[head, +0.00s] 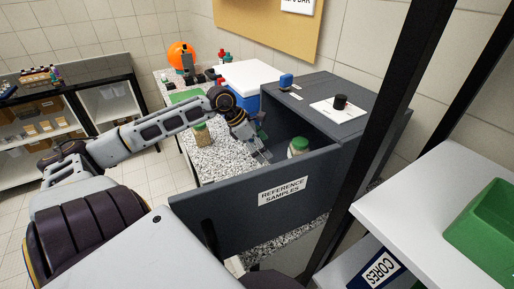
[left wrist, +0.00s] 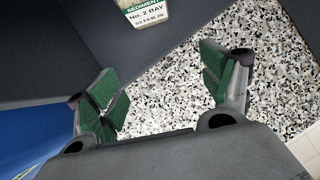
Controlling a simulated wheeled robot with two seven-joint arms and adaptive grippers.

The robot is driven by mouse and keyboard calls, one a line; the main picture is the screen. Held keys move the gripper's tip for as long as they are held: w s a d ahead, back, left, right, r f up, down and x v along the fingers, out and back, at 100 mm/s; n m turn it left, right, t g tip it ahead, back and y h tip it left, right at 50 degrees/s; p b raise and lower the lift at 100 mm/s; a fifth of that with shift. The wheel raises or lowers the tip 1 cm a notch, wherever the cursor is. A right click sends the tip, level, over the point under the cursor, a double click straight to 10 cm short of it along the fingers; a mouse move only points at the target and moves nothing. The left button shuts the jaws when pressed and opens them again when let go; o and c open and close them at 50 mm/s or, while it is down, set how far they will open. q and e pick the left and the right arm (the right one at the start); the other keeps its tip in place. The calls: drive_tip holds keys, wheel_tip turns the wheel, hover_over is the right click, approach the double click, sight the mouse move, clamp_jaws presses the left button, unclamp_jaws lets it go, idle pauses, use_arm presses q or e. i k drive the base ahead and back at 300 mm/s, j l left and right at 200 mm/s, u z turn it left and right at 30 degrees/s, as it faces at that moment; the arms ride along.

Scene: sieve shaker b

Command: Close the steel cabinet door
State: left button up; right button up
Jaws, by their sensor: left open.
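The dark grey steel cabinet (head: 318,90) stands on a speckled countertop. Its door (head: 235,222), labelled "REFERENCE SAMPLES", stands open toward me. A green-lidded jar (head: 297,148) is inside the cabinet, partly hidden by the door; its sediment label shows at the top of the left wrist view (left wrist: 147,14). My left gripper (head: 262,152) is open and empty, behind the door and in front of the cabinet opening. In the left wrist view its green-padded fingers (left wrist: 165,90) are spread above the countertop. I cannot tell whether it touches the door. My right gripper is not in view.
A blue cooler (head: 243,97) with a white lid stands left of the cabinet. Another jar (head: 202,136) stands on the speckled countertop (head: 205,160). A black post (head: 375,120) rises at the right, beside a white shelf (head: 410,215) with a green bin (head: 485,225).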

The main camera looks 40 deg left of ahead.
sight(233, 216)
drive_tip(key=k+j, duration=0.35)
drive_tip(key=j, duration=0.15)
drive_tip(key=k+j, duration=0.4)
drive_tip(key=j, duration=0.1)
